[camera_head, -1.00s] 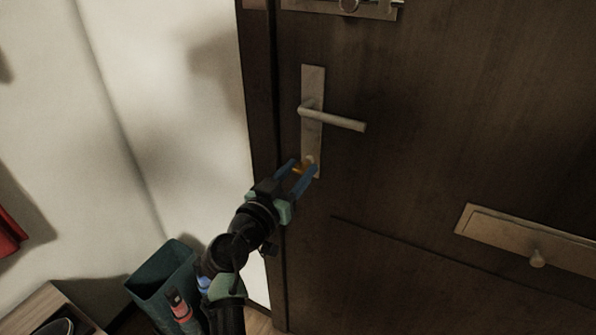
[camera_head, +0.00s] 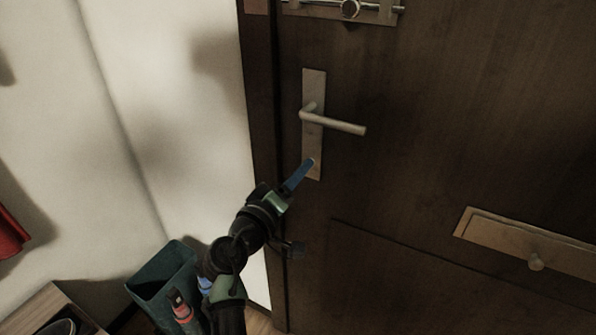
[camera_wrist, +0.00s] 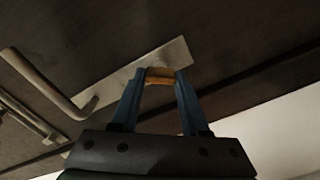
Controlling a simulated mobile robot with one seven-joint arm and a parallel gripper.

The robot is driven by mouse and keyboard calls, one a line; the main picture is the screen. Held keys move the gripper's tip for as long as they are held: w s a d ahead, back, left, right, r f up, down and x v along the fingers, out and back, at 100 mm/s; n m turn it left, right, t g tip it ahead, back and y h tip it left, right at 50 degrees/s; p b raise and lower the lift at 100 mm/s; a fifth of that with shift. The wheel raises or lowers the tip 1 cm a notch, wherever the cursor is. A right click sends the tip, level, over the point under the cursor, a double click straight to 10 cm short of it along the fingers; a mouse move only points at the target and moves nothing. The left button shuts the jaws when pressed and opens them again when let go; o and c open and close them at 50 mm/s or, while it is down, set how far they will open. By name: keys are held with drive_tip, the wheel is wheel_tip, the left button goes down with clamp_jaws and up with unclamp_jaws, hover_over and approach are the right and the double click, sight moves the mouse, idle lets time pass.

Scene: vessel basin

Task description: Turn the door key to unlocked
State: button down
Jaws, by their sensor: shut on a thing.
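The brown door (camera_head: 430,130) has a pale metal lock plate (camera_head: 313,90) with a lever handle (camera_head: 335,122), which points right and slightly down. The key (camera_wrist: 160,76), brass-orange, is at the end of the plate in the wrist view, between my blue fingertips. My gripper (camera_head: 309,164) is shut on it at the plate's lower end, below the handle. In the head view the fingers overlap edge-on and hide the key. The handle (camera_wrist: 42,85) also shows left of my fingers in the wrist view. I cannot tell whether the lock is unlocked.
A sliding bolt (camera_head: 350,9) is on the door above the handle. A letter plate (camera_head: 525,245) with a small knob is at the right. A dark green bin (camera_head: 160,285) stands below my arm, beside the white wall (camera_head: 180,110). A wooden cabinet (camera_head: 50,305) is bottom left.

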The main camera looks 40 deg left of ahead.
drive_tip(key=shift+a+f+n+p, duration=0.1)
drive_tip(key=shift+n+p, duration=1.1)
drive_tip(key=shift+n, duration=2.2)
drive_tip(key=shift+c, duration=2)
unclamp_jaws()
drive_tip(key=shift+s, duration=0.1)
drive_tip(key=v, duration=1.3)
